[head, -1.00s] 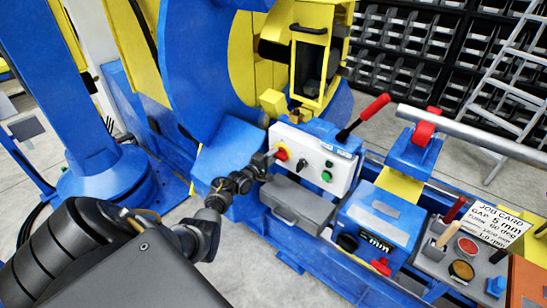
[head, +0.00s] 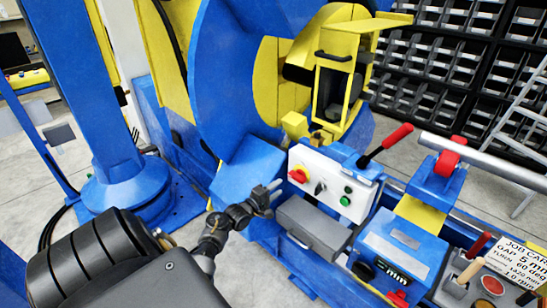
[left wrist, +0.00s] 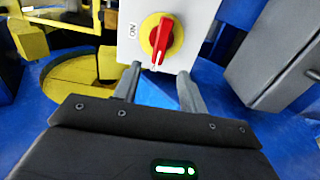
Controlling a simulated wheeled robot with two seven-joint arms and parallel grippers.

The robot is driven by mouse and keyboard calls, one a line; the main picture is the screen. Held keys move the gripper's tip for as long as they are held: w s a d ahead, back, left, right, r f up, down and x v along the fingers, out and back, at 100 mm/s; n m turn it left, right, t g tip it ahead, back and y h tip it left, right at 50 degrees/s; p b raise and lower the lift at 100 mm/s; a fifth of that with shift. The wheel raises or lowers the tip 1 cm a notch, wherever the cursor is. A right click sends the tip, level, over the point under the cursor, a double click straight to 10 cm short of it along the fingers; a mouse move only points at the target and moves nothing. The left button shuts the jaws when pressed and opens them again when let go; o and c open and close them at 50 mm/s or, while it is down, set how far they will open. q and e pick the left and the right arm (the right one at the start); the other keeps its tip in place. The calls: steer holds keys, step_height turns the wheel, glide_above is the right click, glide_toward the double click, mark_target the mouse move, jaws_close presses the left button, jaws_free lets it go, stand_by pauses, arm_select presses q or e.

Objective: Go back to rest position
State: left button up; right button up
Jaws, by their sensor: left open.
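My left gripper (head: 272,193) is in front of the white control panel (head: 328,190), a little left of and below the red rotary switch (head: 299,175) on its yellow base. In the left wrist view, the two fingers (left wrist: 158,88) are apart with nothing between them. The red switch (left wrist: 160,40) is just beyond the fingertips, with a gap, and its handle is tilted. The letters "NO" or "ON" show beside it. My right gripper is in neither view.
The panel also carries a black knob (head: 320,188) and green buttons. A grey drawer box (head: 312,228) is below it. A red-handled lever (head: 390,142) rises behind. A blue column (head: 85,90) stands at left. Grey floor (head: 255,280) is free in front.

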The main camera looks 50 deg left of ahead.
arm_select(q)
steer(key=shift+s, duration=0.8)
steer(key=s+d+f+m+g, duration=0.3)
steer(key=s+f+m, duration=0.1)
steer(key=f, duration=0.5)
steer(key=s+d+f+m+g, duration=0.3)
steer(key=f+m, duration=0.2)
steer(key=f, duration=0.5)
steer(key=s+d+f+m+g, duration=0.2)
steer(key=s+d+f+m, duration=0.15)
steer(key=f, duration=0.55)
steer(key=s+d+f+m+g, duration=0.2)
steer(key=s+d+f+m, duration=0.15)
steer(key=s+f, duration=0.35)
steer(key=s+d+f+m+g, duration=0.2)
steer(key=s+d+f+g, duration=0.15)
steer(key=s, duration=0.55)
steer(key=s+d+f+m+g, duration=0.1)
steer(key=s+d+f, duration=0.1)
steer(key=s, duration=0.5)
steer(key=s+d+f+m+g, duration=0.1)
steer(key=s+d, duration=0.3)
steer(key=s, duration=0.4)
steer(key=s+d+f+g, duration=0.1)
steer(key=s+d+f, duration=0.2)
steer(key=s, duration=0.5)
steer(key=shift+d+m, duration=0.25)
steer(key=shift+m, duration=0.15)
